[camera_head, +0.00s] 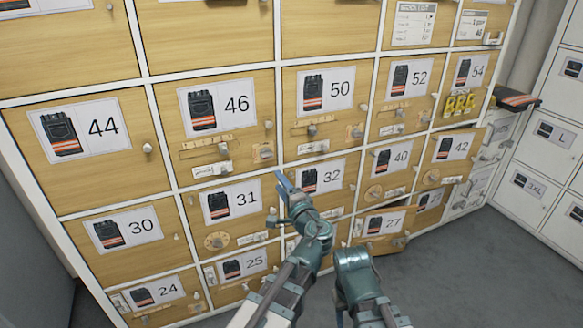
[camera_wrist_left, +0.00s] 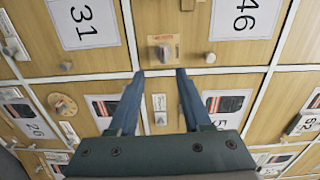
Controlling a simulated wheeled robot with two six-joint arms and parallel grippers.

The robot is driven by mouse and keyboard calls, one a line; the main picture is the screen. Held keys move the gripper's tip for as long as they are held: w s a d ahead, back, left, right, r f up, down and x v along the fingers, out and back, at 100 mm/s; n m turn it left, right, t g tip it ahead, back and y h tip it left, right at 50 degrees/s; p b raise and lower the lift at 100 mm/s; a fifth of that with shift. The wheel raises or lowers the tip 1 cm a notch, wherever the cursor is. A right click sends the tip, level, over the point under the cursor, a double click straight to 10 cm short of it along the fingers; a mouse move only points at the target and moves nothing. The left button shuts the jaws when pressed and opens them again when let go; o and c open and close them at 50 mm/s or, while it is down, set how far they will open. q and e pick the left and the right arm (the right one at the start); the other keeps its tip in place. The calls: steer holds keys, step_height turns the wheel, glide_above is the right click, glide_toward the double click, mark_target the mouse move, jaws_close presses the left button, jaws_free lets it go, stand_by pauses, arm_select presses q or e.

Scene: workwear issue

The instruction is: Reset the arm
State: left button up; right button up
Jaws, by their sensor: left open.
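My left gripper (camera_head: 284,184) is in front of the wooden locker wall, near the doors marked 31 (camera_head: 232,204) and 32 (camera_head: 321,176). In the left wrist view its two blue fingers (camera_wrist_left: 160,74) are apart, with nothing between them. A small latch plate with a knob (camera_wrist_left: 164,51) shows just beyond the fingertips; I cannot tell whether they touch the door face. Part of my right arm (camera_head: 355,270) shows at the bottom centre, but its gripper is not visible.
Numbered lockers with knobs and latches fill most of the view. The door marked 27 (camera_head: 386,222) looks ajar. A dark item with an orange stripe (camera_head: 515,99) and yellow tags (camera_head: 460,104) are at right. White lockers (camera_head: 548,150) stand beyond; grey floor (camera_head: 470,270) is clear.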

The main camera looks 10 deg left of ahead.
arm_select(q)
steer(key=s+f+n+g+h, duration=0.3)
steer(key=s+f+n+g, duration=0.3)
steer(key=s+f+g, duration=0.65)
steer(key=s+d+f+n+g+h, duration=0.1)
steer(key=s+d+f+g+h, duration=0.1)
steer(key=s+d+f+h, duration=0.6)
steer(key=s+d+r+y+p, duration=0.1)
steer(key=s+r+p, duration=0.1)
steer(key=r+p, duration=1.2)
steer(key=s+d+r+y+p, duration=0.1)
steer(key=r+p, duration=1.3)
steer(key=p, duration=0.1)
steer(key=shift+s+r+p, duration=0.35)
steer(key=shift+r, duration=0.05)
